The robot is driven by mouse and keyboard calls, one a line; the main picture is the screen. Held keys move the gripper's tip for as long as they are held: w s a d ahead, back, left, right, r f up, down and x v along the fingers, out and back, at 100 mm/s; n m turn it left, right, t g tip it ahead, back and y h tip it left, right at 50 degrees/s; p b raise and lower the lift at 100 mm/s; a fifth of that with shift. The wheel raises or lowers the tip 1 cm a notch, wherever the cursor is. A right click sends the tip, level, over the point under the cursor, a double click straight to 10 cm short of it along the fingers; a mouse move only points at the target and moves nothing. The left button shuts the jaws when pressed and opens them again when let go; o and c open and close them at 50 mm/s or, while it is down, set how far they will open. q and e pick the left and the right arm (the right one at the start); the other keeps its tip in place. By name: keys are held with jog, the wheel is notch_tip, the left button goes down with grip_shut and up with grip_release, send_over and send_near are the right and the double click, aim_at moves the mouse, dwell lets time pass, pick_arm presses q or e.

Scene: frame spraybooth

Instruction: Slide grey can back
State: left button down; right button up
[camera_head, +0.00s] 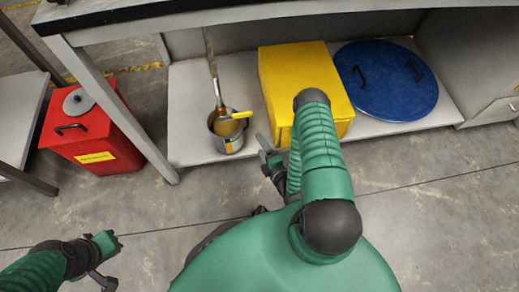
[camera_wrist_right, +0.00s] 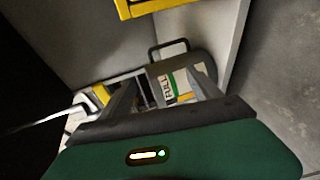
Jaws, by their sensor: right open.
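A grey metal can (camera_head: 229,142) stands on the low shelf, left of a yellow box (camera_head: 281,77). A yellow-handled tool lies across its rim and a long stick leans in it. My right gripper (camera_head: 267,157) is open, beside the can on its right and low near the shelf's front edge. In the right wrist view a grey object with a dark loop handle and a printed label (camera_wrist_right: 177,87) shows beyond the open fingers; I cannot tell for sure whether it is the can. My left gripper (camera_head: 107,262) is open and empty over the floor.
A blue round lid (camera_head: 386,80) with two handles lies right of the yellow box on the shelf (camera_head: 190,92). A red bin (camera_head: 93,128) stands on the floor at left, beside a table leg (camera_head: 120,112). The tabletop overhangs the shelf. The front floor is clear.

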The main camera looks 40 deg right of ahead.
pick_arm(q)
jog(key=s+b+x, duration=0.2)
jog(key=b+x, duration=0.7)
jog(key=x, duration=0.1)
jog(key=shift+a+f+b, duration=0.15)
jog(key=shift+f+b, duration=0.25)
jog(key=shift+f, duration=0.1)
pick_arm(e)
jog(key=d+x, duration=0.1)
jog(key=x, duration=1.5)
jog(key=shift+h, duration=0.4)
pick_arm(q)
jog(key=shift+w, duration=0.1)
pick_arm(e)
jog(key=shift+s+r, duration=0.1)
jog(key=shift+s, duration=0.05)
grip_shut()
jog(key=shift+s, duration=0.1)
